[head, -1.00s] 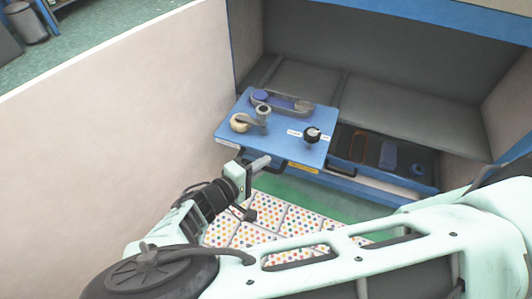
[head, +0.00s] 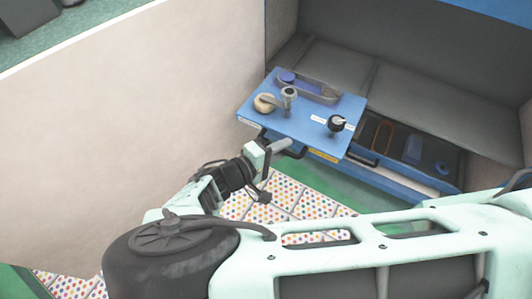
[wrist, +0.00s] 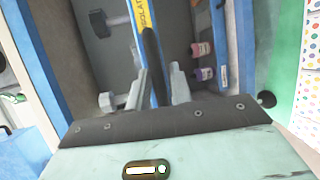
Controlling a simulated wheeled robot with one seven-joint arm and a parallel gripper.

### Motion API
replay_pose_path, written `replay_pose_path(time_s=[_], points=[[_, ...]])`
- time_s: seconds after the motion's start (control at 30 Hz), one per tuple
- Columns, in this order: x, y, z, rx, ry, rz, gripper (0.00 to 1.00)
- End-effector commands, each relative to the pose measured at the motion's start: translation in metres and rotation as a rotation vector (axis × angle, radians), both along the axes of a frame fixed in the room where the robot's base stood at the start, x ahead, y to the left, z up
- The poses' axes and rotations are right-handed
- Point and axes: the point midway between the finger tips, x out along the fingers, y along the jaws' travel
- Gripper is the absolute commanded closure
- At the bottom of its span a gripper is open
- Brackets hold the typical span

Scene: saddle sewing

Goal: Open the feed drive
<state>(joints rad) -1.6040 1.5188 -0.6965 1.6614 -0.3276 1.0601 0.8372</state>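The feed drive is not labelled legibly; a blue panel (head: 290,117) carries a crank with a pale knob (head: 265,103), a black dial (head: 336,123) and a small tray with a blue item (head: 318,90). Black handles sit along its front edge. My gripper (head: 284,145) is at the front edge, by a black handle. In the wrist view my gripper's fingers (wrist: 158,82) stand apart, one on each side of a black handle bar (wrist: 152,50). I see no firm contact. A yellow label partly reading "ISOLAT" (wrist: 145,15) lies beside the bar.
Right of the panel, a dark recessed tray (head: 405,145) holds an orange-rimmed piece (head: 382,137) and blue pieces. A pale wall (head: 130,120) stands on the left. The dotted tile floor (head: 290,200) below is clear around my arm. Two small bottles (wrist: 203,60) show in the wrist view.

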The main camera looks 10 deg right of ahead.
Motion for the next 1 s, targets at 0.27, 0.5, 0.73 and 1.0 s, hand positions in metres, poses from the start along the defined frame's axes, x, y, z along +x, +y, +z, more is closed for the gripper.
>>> replay_pose_path(time_s=[0.27,0.5,0.73,1.0], points=[[-0.007,0.013,0.004,0.002,-0.001,0.003,0.78],[-0.033,0.056,0.013,0.004,0.000,0.004,0.78],[-0.060,0.101,0.022,0.004,0.000,0.003,0.78],[-0.083,0.138,0.029,0.001,0.000,0.001,0.78]])
